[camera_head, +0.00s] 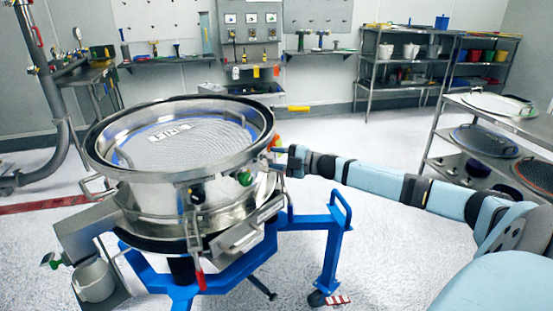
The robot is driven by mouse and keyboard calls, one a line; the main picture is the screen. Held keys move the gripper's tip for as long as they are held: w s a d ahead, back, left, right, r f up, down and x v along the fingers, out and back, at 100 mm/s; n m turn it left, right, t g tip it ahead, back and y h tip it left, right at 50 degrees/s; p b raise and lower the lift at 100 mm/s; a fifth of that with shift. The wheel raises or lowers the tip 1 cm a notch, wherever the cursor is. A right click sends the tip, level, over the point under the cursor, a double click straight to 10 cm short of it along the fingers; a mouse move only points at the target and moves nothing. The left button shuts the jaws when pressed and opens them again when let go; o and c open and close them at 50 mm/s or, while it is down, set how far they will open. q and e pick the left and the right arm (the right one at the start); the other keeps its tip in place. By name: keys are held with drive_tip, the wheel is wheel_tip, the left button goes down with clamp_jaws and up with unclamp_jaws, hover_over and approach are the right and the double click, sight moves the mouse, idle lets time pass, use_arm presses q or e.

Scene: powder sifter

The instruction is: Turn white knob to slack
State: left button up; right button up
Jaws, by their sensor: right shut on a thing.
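The powder sifter (150,178) is a round steel drum with a mesh screen inside its rim, standing at left centre. My right gripper (277,158) reaches in from the right to the upper right side of the drum, just below the rim. It is shut on a small part there, which is mostly hidden by the fingers. I cannot make out the white knob clearly; that part may be it. A green knob (245,178) sits on the drum's front, left of the gripper. My left gripper is not in view.
The sifter stands on a blue wheeled frame (333,245). A rack with round screens (487,141) stands at the right, and shelves (405,89) at the back. The floor between is clear.

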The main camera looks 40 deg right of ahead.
drive_tip(key=n+b, duration=0.1)
drive_tip(key=n, duration=0.4)
drive_tip(key=shift+f, duration=0.1)
use_arm(q)
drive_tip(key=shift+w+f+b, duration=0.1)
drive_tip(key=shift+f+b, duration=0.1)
drive_tip(key=shift+b, duration=0.15)
use_arm(e)
drive_tip(key=shift+n, duration=0.4)
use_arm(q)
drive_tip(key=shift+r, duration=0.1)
use_arm(e)
drive_tip(key=o, duration=0.9)
use_arm(q)
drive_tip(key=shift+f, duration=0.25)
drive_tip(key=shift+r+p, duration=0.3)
drive_tip(key=shift+p, duration=0.25)
use_arm(e)
drive_tip(key=v, duration=1.3)
drive_tip(key=shift+s+d, duration=0.2)
drive_tip(key=shift+s, duration=0.15)
